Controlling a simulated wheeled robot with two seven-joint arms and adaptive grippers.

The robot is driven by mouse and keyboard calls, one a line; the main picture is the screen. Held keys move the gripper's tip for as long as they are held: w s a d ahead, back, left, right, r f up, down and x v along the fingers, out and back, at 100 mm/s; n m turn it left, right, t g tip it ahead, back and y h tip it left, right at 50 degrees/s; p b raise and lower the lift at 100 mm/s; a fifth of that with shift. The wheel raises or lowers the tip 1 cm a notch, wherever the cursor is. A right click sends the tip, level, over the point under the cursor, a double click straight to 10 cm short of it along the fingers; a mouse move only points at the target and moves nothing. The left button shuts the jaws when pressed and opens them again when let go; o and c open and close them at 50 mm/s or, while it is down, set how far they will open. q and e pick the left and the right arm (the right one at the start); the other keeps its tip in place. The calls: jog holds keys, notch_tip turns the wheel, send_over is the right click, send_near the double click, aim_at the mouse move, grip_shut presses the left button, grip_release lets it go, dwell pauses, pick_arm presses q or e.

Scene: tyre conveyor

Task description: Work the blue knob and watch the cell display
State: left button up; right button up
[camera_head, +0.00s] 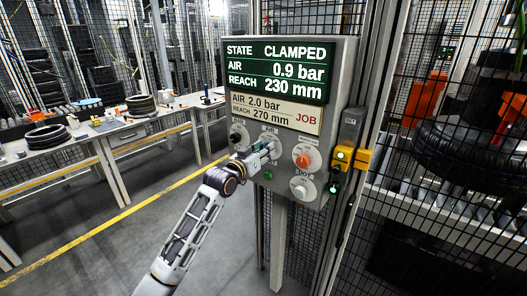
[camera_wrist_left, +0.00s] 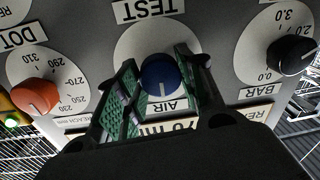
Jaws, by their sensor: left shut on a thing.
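The cell display (camera_head: 278,70) reads STATE CLAMPED, AIR 0.9 bar, REACH 230 mm. A job card (camera_head: 275,112) below it reads AIR 2.0 bar, REACH 270 mm. The blue knob (camera_wrist_left: 160,77) sits on a pale round dial in the left wrist view, its white mark pointing down in the picture. My left gripper (camera_wrist_left: 158,88) is shut on the blue knob, one green-padded finger on each side. In the head view my left gripper (camera_head: 268,152) covers that knob. My right gripper is not in view.
A black knob (camera_wrist_left: 291,54) marked BAR and an orange knob (camera_wrist_left: 36,96) flank the blue one. Mesh fencing and a tyre (camera_head: 460,150) stand right; a workbench (camera_head: 125,130) stands left.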

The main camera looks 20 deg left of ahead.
pick_arm(q)
jog(key=shift+m, duration=0.3)
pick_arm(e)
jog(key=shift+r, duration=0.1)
pick_arm(q)
jog(key=shift+m+p, duration=1.7)
jog(key=shift+m, duration=2.6)
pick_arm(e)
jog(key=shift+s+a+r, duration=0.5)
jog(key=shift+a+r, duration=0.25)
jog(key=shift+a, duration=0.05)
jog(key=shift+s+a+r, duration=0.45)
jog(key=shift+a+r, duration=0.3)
pick_arm(q)
jog(key=shift+h, duration=0.4)
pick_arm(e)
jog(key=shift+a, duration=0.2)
pick_arm(q)
jog(key=o, duration=1)
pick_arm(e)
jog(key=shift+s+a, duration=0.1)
pick_arm(q)
jog(key=shift+s+f, duration=0.1)
